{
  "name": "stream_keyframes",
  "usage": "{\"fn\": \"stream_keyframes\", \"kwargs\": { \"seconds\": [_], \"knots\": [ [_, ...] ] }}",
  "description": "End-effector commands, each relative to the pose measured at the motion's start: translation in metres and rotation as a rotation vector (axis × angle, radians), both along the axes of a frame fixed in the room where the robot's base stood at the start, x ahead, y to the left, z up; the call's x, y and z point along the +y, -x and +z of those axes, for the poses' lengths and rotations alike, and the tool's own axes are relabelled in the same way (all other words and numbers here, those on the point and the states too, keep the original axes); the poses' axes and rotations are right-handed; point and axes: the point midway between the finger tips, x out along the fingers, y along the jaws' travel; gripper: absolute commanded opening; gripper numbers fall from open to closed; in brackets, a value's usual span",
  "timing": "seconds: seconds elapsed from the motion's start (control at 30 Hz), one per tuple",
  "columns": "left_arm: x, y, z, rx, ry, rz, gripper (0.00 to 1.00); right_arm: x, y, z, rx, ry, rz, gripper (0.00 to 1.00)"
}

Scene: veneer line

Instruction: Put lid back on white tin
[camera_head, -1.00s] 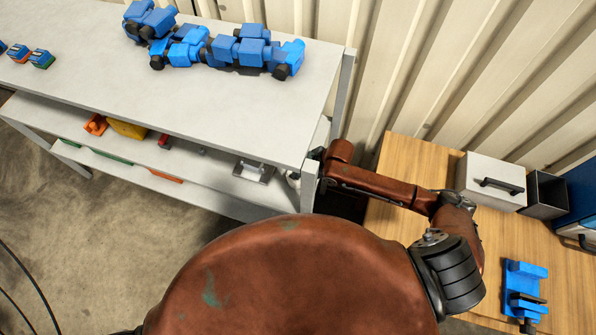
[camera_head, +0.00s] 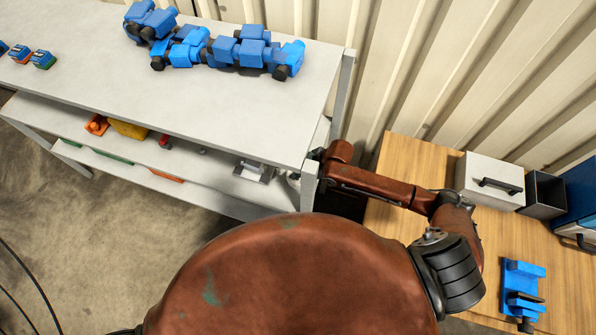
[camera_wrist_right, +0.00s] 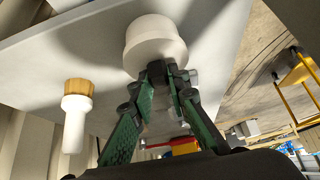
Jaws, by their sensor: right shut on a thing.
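In the right wrist view a white, round, stepped shape (camera_wrist_right: 153,28) shows beyond my fingers, with a broad rim nearest them. I take it as the white tin with its lid (camera_wrist_right: 157,52) at the near end; the seam is unclear. My right gripper (camera_wrist_right: 167,72) has its green fingers closed together at this near end, shut on the lid. I cannot tell whether lid and tin touch or are apart. In the head view my right gripper is mostly hidden behind the shelf unit's post. My left gripper is not in view.
A white bottle with a tan cap (camera_wrist_right: 77,108) is beside the tin. The grey shelf unit (camera_head: 100,75) carries blue parts (camera_head: 215,45) on top and a metal bracket (camera_head: 254,171) below. A wooden table (camera_head: 395,235) holds a white drawer box (camera_head: 490,180) and a blue clamp (camera_head: 523,288).

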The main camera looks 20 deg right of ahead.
Motion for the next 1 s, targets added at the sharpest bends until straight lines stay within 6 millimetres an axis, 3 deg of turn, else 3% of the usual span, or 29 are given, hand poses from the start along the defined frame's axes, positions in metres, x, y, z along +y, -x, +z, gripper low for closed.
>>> {"fn": "stream_keyframes", "kwargs": {
  "seconds": [1.0],
  "knots": [
    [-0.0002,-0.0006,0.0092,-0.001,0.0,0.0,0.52,0.0003,-0.0002,-0.0005,0.0,0.0,0.0,0.0]
  ]
}}
